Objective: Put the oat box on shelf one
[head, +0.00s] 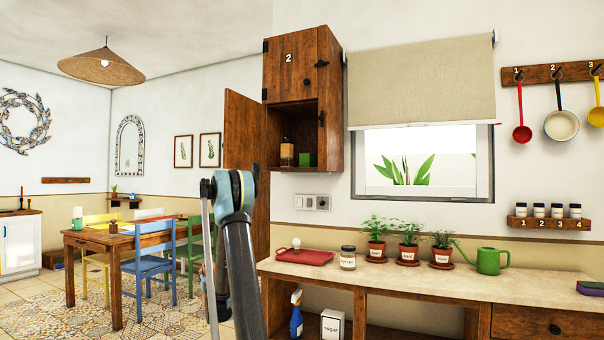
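I cannot make out a box labelled oat in the head view. A white box labelled sugar (332,325) stands below the counter. The wooden wall cabinet (334,110) has a shut upper door marked 2. Its lower compartment is open, with the door (245,150) swung out to the left. No number 1 is readable on it. Inside stand a brown bottle or jar (286,152) and a small green item (306,159). My arm rises in front of the cabinet's left side and hides part of the scene. My gripper's fingers are not visible.
The counter (400,266) holds a red tray (305,257), a labelled jar (348,258), several potted plants (409,240) and a green watering can (488,258). A blue spray bottle (296,315) stands below. A dining table (120,240) with chairs is at left. Patterned floor lies between.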

